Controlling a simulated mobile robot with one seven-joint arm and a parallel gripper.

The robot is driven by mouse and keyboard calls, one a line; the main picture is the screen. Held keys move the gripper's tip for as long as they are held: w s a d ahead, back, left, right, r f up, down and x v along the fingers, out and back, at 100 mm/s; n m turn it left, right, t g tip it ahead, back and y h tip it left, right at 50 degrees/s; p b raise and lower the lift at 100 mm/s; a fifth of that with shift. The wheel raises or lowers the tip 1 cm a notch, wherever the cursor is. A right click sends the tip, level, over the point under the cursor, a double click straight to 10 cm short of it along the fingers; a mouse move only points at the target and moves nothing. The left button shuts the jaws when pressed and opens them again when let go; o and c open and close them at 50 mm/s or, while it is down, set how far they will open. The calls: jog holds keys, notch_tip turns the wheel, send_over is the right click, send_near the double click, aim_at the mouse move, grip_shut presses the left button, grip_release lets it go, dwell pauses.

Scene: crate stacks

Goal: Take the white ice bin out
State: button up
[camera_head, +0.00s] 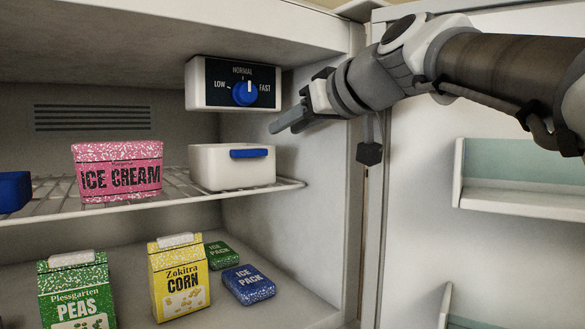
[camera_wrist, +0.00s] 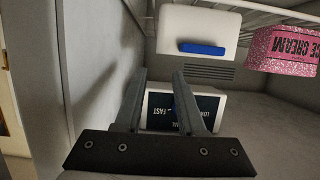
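The white ice bin (camera_head: 215,167) with a blue handle (camera_head: 249,153) sits at the right end of the wire shelf, under the dial box. In the wrist view the picture is turned over, and the bin (camera_wrist: 199,25) shows above the fingers with its blue handle (camera_wrist: 202,48). My gripper (camera_head: 283,124) is to the right of the bin and a little above it, apart from it. In the wrist view its two fingers (camera_wrist: 158,82) stand apart with nothing between them, in front of the dial box.
The dial box (camera_head: 200,84) with a blue knob hangs above the bin. A pink ice cream carton (camera_head: 115,157) stands left on the wire shelf (camera_head: 60,207). Peas, corn and ice packs are below. The open door (camera_head: 420,215) with its shelves is at right.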

jog(key=x, duration=0.5)
jog(key=shift+w+a+f+p, duration=0.1)
jog(key=shift+w+a+p, duration=0.1)
jog(key=shift+w+p, duration=0.15)
jog(key=shift+d+f+p+x, duration=0.1)
jog(key=shift+p+x, duration=0.25)
jog(key=shift+x, duration=1.05)
jog(key=shift+d+f+p+x, duration=0.15)
jog(key=shift+p+x, duration=0.15)
jog(key=shift+x, duration=1.05)
jog(key=shift+w, duration=0.1)
grip_shut()
